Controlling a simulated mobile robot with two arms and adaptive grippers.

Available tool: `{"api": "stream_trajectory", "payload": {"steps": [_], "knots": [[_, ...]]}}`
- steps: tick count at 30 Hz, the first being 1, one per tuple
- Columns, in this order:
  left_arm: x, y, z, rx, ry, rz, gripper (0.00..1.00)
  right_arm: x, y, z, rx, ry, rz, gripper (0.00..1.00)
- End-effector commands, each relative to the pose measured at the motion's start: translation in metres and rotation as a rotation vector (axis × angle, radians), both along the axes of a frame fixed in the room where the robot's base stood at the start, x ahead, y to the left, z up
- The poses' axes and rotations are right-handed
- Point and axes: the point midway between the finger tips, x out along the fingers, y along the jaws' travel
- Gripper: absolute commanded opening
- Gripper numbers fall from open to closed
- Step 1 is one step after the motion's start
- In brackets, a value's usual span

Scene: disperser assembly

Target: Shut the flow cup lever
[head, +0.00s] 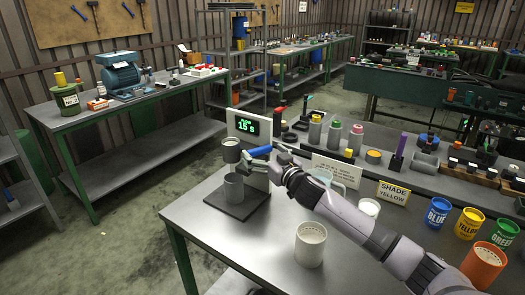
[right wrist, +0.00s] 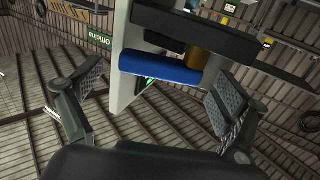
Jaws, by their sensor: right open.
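The flow cup (head: 231,150) is a small grey cup on a stand with a display panel (head: 249,126) reading 15 s. A grey beaker (head: 233,187) stands below it on the dark base plate (head: 238,205). The lever's blue handle (head: 261,150) sticks out to the right of the cup. My right gripper (head: 271,161) is at the blue handle. In the right wrist view, the blue handle (right wrist: 160,68) lies between the two spread fingers of the right gripper (right wrist: 155,92), with gaps on both sides. My left gripper is out of view.
A white container (head: 310,244) stands on the table right of the stand, under my right arm. Blue, yellow, green and orange paint cans (head: 437,213) stand further right. A rack with bottles (head: 334,133) lies behind. The table's front is mostly clear.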

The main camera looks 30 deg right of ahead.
Motion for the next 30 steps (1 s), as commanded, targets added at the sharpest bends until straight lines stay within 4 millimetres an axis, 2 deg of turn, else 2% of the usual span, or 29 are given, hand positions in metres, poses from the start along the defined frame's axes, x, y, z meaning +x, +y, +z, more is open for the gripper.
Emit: {"api": "stream_trajectory", "payload": {"steps": [4,12,30], "knots": [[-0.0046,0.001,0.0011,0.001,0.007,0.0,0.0,0.007,0.0004,0.0004,0.0,0.0,0.001,0.93],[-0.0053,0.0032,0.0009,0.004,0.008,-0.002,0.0,0.0077,0.0003,-0.0002,0.0,0.0,0.001,0.93],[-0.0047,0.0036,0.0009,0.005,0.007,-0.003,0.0,0.0074,0.0002,-0.0001,0.0,0.0,0.001,0.53]]}}
